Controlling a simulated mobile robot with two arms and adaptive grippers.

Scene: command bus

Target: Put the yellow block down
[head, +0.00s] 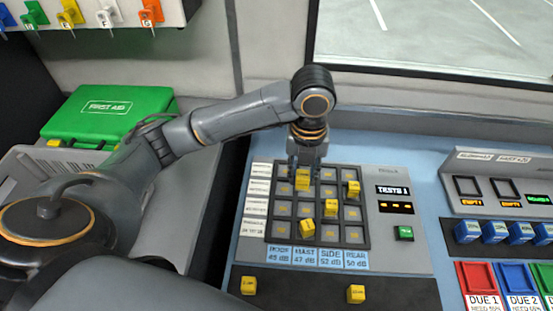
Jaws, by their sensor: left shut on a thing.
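My left gripper (303,164) points down over the grid board (370,238) on the console and is shut on a yellow block (302,181). The block is at the upper part of the grid, in the second column from the left. I cannot tell whether it touches the board. Other yellow blocks sit on the grid: one at the right (353,189), one near the middle (330,208) and one lower left of that (307,229). My right gripper is not in view.
Two more yellow blocks lie on the dark front strip, one left (249,285) and one right (356,294). A green button (404,233) is right of the grid. Blue blocks (494,232) and coloured bins (478,278) stand at the right. A green first aid box (108,112) is at the left.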

